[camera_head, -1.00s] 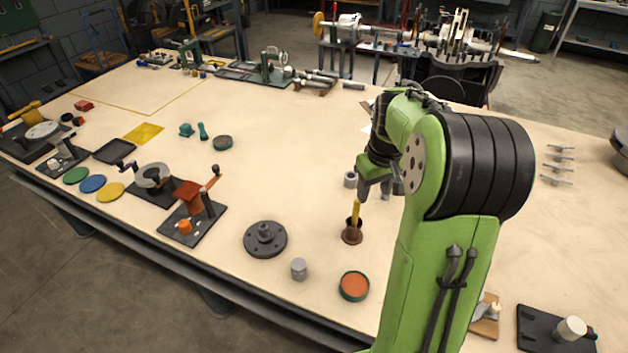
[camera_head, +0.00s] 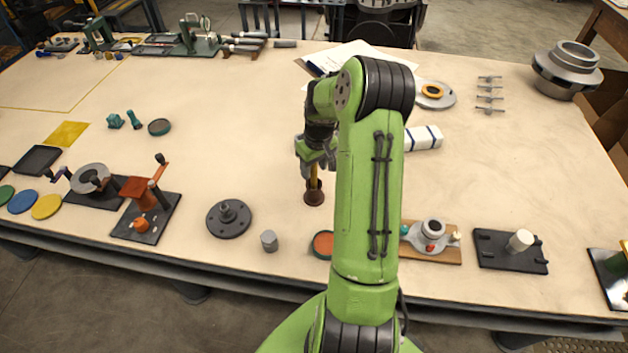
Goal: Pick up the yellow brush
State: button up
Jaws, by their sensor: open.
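The yellow brush (camera_head: 314,181) stands upright in a small brown round holder (camera_head: 314,198) on the bench, left of my green arm. Only its lower part shows clearly. My gripper (camera_head: 316,172) points down over the brush, with its fingers around or just in front of the upper handle; I cannot tell whether they touch it. The gripper is open. My arm and wrist hide part of the area behind.
A dark flanged disc (camera_head: 228,217), a grey cylinder (camera_head: 269,240) and an orange-topped round tin (camera_head: 323,244) stand near the holder. The bench left of the gripper is largely clear.

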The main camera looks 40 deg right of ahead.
aim_at(314, 181)
jog(key=f, duration=0.2)
jog(key=shift+w+f, duration=0.3)
jog(key=shift+s, duration=0.1)
jog(key=shift+c, duration=0.8)
grip_shut()
